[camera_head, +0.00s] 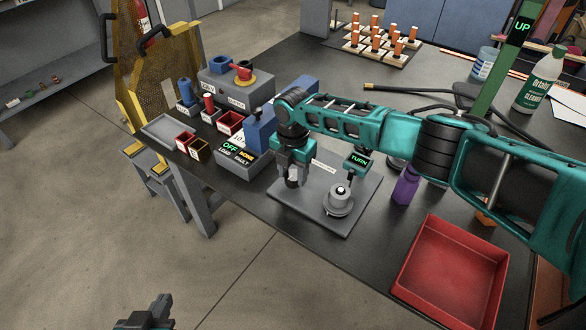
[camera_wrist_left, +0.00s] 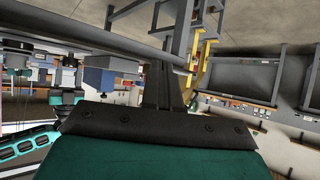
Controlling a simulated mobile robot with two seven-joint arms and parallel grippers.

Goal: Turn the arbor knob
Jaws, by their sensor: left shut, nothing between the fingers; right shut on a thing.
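A grey base plate (camera_head: 310,215) lies on the dark bench. A round stepped metal part (camera_head: 340,200) stands on it, beside a small display reading TURN (camera_head: 358,159). My right gripper also shows at the left of the left wrist view (camera_wrist_left: 66,80). My left gripper (camera_head: 152,315) is shut and empty, low at the bottom left, off the bench. Its dark fingers show in the left wrist view (camera_wrist_left: 163,85).
A yellow mesh guard (camera_head: 160,65) stands at the bench's left end.

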